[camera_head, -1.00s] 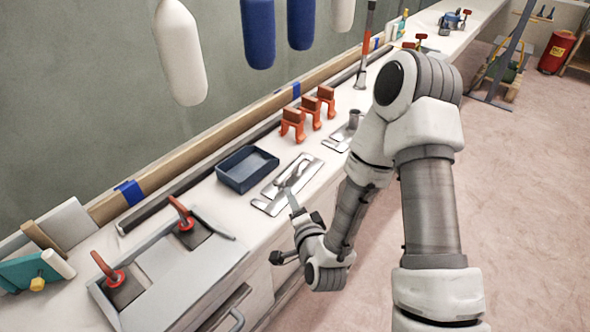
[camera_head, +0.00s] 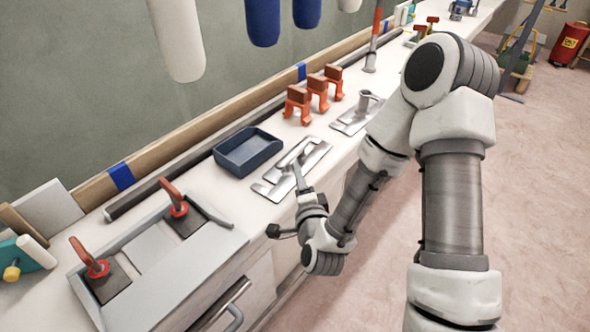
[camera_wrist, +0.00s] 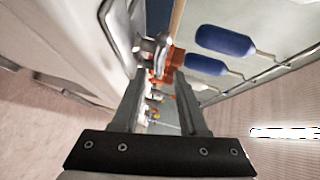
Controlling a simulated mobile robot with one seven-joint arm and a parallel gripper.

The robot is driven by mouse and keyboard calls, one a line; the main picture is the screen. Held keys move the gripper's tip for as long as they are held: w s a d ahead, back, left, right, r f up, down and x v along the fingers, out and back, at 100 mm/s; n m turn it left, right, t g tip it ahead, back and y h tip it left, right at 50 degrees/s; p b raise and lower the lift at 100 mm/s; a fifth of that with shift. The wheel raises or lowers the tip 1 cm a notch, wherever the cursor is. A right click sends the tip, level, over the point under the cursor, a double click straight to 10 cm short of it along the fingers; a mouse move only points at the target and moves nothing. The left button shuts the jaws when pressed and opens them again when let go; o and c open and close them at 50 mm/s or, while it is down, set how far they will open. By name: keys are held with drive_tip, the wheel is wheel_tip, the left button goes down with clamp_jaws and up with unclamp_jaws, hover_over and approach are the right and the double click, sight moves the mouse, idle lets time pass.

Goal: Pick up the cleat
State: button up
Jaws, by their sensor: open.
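The cleat (camera_head: 297,152) is a shiny silver fitting on a flat metal plate (camera_head: 317,155) on the white counter. In the wrist view the silver cleat (camera_wrist: 150,46) shows just beyond the fingertips, toward the left finger. My gripper (camera_head: 298,172) reaches in from the counter's front edge, with its fingers close to the cleat. In the wrist view my gripper (camera_wrist: 160,78) is open, with nothing clearly held between its fingers. I cannot tell whether a finger touches the cleat.
A dark blue tray (camera_head: 248,153) stands just left of the plate. Several orange clamps (camera_head: 298,105) stand behind it. Another metal plate with a short post (camera_head: 364,102) lies to the right. A grey panel with red-handled clamps (camera_head: 172,196) is at the left. Fenders (camera_head: 176,40) hang above.

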sight(293, 158)
drive_tip(key=shift+w+f+b, duration=0.25)
drive_tip(key=shift+w+b, duration=0.2)
drive_tip(key=shift+w, duration=0.05)
drive_tip(key=x, duration=0.3)
drive_tip(key=b+x, duration=0.1)
drive_tip(key=x, duration=0.3)
drive_tip(key=shift+w+a+r, duration=0.15)
drive_tip(key=shift+w+r, duration=0.05)
drive_tip(key=shift+w, duration=0.05)
drive_tip(key=shift+d+b+x, duration=0.15)
drive_tip(key=shift+b+x, duration=0.25)
drive_tip(key=shift+x, duration=0.95)
drive_tip(key=shift+d+b+x, duration=0.2)
drive_tip(key=shift+b+x, duration=0.15)
drive_tip(key=shift+x, duration=1.05)
clamp_jaws()
drive_tip(key=shift+r, duration=0.1)
